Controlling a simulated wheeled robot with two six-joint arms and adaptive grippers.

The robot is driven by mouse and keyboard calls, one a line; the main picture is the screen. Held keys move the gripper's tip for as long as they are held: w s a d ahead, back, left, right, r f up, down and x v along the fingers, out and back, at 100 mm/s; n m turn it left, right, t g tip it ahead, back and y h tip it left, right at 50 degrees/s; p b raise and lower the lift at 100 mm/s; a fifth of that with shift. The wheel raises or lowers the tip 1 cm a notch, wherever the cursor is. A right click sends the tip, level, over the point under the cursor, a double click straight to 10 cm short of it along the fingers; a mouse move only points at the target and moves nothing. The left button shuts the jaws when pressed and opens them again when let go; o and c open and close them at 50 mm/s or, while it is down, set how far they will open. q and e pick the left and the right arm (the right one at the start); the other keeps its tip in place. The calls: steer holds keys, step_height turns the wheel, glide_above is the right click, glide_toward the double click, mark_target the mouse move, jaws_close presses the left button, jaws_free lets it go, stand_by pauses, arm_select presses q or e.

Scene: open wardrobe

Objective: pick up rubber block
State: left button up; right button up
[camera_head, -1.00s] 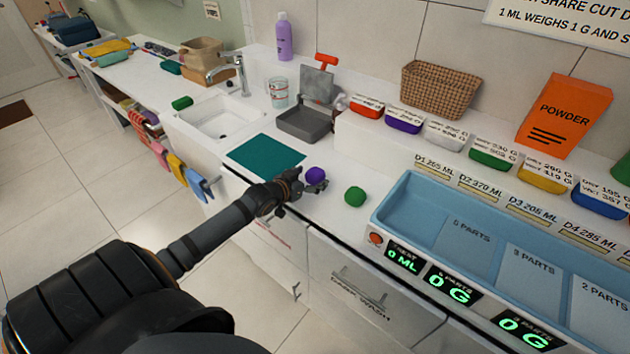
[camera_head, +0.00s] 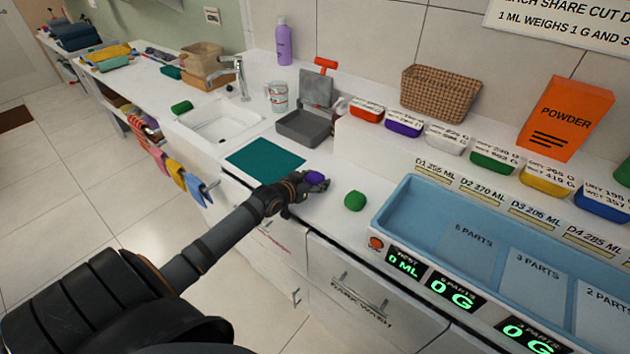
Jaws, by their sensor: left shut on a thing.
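My left gripper (camera_head: 312,186) reaches over the front of the white counter. It is shut on a small rounded purple lump (camera_head: 316,178), which the fingers partly cover. I cannot tell if the lump touches the counter. A similar green lump (camera_head: 355,201) sits on the counter just right of the gripper, apart from it. A small dark green block (camera_head: 181,107) lies at the left rim of the sink. No thing is marked as rubber, so I cannot tell which one is the rubber block. My right gripper is out of view.
A teal mat (camera_head: 265,160) lies left of the gripper, beside the sink (camera_head: 222,122). A grey press (camera_head: 304,128) stands behind. A blue tray (camera_head: 395,214) with displays fills the right. Coloured bins line the raised shelf, with a wicker basket (camera_head: 440,92) and an orange powder box (camera_head: 565,118).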

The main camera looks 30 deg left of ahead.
mark_target(316, 176)
arm_select(q)
steer(key=shift+r, duration=0.55)
steer(key=r, duration=0.3)
steer(key=shift+s+d+p, duration=0.2)
steer(key=shift+d+p, duration=0.05)
steer(key=shift+p, duration=0.1)
steer(key=s+d+r+p, duration=0.3)
steer(key=s+d+r, duration=0.6)
steer(key=s, duration=0.1)
